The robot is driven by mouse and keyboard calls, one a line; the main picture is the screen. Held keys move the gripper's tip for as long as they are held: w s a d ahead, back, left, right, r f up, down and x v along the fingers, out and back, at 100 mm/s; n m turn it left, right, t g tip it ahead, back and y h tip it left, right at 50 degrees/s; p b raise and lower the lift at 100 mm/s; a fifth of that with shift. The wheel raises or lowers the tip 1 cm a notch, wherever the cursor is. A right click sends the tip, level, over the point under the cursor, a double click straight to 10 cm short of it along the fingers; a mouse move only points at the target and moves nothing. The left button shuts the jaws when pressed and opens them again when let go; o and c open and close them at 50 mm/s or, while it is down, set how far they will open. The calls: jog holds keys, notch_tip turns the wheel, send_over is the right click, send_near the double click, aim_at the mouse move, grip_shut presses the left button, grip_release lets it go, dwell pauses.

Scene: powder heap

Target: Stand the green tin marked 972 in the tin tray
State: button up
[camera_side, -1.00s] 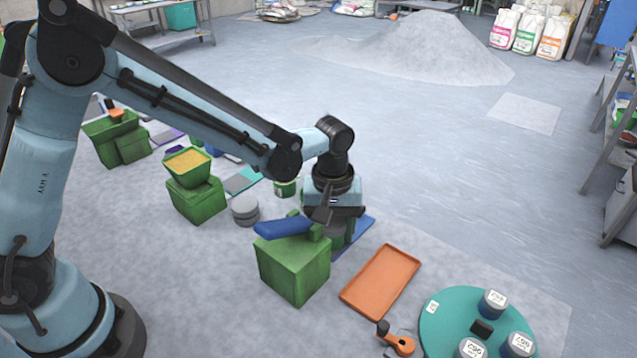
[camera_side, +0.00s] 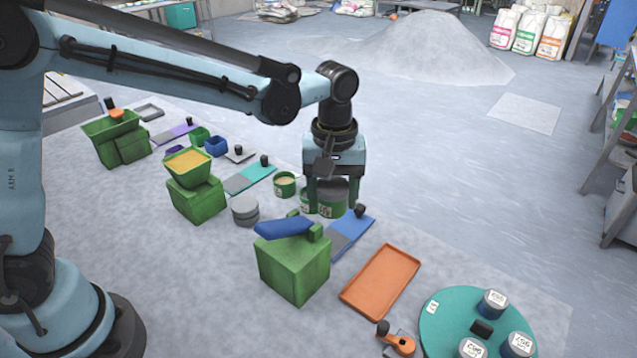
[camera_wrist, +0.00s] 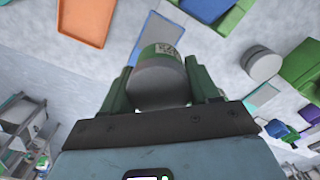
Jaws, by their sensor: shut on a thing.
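A green tin with a grey lid (camera_side: 331,204) is held upright between the fingers of my gripper (camera_side: 335,209). The orange tray (camera_side: 380,282), the only tray of this kind in view, lies empty to the front right of my gripper. It also shows at the upper left of the wrist view (camera_wrist: 86,20).
A turquoise round table (camera_side: 448,326) with several lidded tins is at the front right.

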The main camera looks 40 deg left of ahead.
jog(key=shift+r, duration=0.9)
jog(key=r, duration=0.4)
jog(key=d+r, duration=0.1)
jog(key=r, duration=0.1)
jog(key=shift+s, duration=0.2)
jog(key=s+d+n, duration=0.8)
jog(key=s+d, duration=0.4)
jog(key=d, duration=0.4)
send_over(380, 279)
notch_tip(380, 279, down, 12)
jog(key=shift+s+d+f, duration=0.1)
jog(key=shift+f, duration=2.05)
jog(key=shift+f, duration=0.15)
